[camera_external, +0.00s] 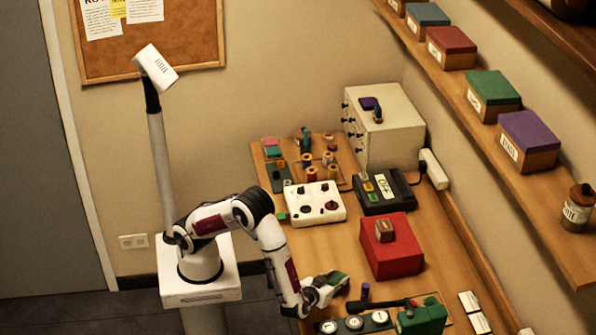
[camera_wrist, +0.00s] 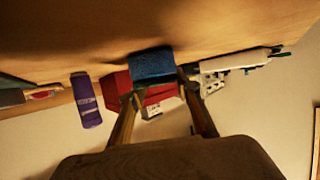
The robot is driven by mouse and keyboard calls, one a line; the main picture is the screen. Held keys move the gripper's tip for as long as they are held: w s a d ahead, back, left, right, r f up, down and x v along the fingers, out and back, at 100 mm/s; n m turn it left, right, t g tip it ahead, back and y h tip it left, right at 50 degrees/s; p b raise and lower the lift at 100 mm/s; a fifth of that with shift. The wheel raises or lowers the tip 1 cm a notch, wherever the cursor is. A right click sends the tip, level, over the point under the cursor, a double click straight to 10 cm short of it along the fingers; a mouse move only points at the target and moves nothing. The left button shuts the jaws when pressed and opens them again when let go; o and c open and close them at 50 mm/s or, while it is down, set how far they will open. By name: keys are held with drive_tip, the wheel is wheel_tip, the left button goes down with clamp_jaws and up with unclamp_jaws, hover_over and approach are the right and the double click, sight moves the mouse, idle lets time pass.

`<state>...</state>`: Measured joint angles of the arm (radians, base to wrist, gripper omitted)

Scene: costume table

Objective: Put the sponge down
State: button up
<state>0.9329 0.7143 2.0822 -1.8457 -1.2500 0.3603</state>
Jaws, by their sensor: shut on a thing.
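The sponge is a blue, rough-faced block (camera_wrist: 152,65), seen close up in the wrist view. My gripper (camera_wrist: 160,92) is shut on it, one finger on either side. In the external view my gripper (camera_external: 330,286) is low at the near part of the wooden table (camera_external: 415,285), left of a small purple item (camera_external: 365,291). The sponge is too small there to make out clearly. I cannot tell whether it touches the table.
A red box (camera_external: 392,256) with a small brown block (camera_external: 385,231) on it stands right of my gripper. A white control box (camera_external: 314,216) and a black device (camera_external: 384,204) are farther back. Round dials (camera_external: 354,322) and a green item (camera_external: 421,320) lie in front.

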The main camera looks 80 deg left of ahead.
drive_tip(key=shift+f, duration=0.2)
drive_tip(key=o, duration=0.7)
drive_tip(key=shift+r, duration=0.2)
drive_tip(key=v, duration=1.2)
drive_tip(key=shift+f, duration=0.1)
